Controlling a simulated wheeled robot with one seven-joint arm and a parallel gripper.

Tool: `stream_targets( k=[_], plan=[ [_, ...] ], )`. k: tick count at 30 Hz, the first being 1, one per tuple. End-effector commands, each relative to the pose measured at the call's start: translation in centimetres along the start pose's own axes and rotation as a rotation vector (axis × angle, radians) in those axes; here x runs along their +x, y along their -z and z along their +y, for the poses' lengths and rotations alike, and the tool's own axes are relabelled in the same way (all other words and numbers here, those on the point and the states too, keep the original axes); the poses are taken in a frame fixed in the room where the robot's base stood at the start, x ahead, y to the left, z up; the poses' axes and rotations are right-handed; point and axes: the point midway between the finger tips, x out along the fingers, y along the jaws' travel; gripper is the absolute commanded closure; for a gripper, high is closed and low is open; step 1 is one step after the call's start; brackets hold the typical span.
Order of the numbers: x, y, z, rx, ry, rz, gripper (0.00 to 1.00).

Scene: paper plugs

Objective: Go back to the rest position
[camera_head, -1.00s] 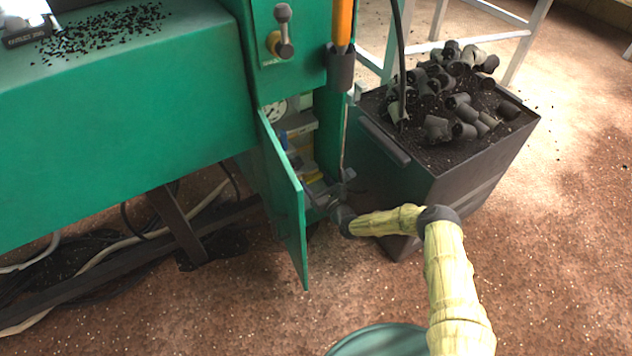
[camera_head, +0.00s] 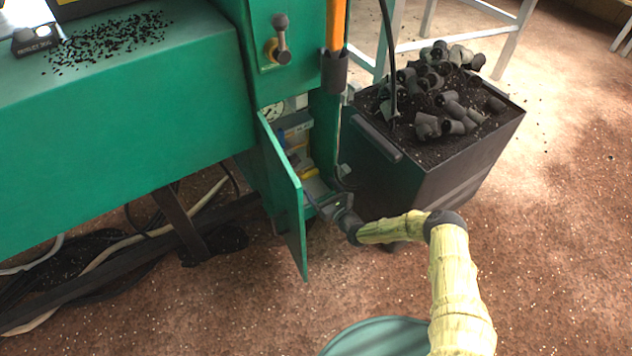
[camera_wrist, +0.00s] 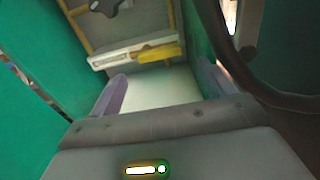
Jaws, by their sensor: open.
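My gripper (camera_head: 325,202) is at the mouth of the small cabinet in the green machine, just right of its open door. In the wrist view its two purple-grey fingers (camera_wrist: 162,98) stand apart with nothing between them. The green cabinet door (camera_head: 285,195) hangs open to the left of my gripper. Inside the cabinet, a yellow handle (camera_wrist: 158,53) on a pale bar lies ahead of the fingers, apart from them. A round gauge (camera_head: 271,112) shows higher inside the cabinet.
A dark bin (camera_head: 440,165) heaped with dark plugs (camera_head: 440,90) stands right of the cabinet. A black cable (camera_head: 388,60) hangs down near it. The machine body (camera_head: 120,120) fills the left. Brown floor (camera_head: 560,250) is open at the right. A green round object (camera_head: 375,340) is at the bottom.

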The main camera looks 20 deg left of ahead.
Motion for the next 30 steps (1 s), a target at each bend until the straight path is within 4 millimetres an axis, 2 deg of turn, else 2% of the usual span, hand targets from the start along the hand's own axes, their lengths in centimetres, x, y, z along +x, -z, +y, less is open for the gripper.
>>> stream_targets(
  k=[6,23,26,30],
  plan=[
    [-1.4,0.0,-0.3,0.001,-0.003,0.001,0.15],
    [-1.4,0.1,0.0,0.001,-0.011,0.001,0.15],
    [-1.3,-0.6,0.2,-0.011,-0.028,-0.001,0.15],
    [-1.0,-3.2,1.2,-0.066,-0.115,-0.007,0.15]
  ],
)
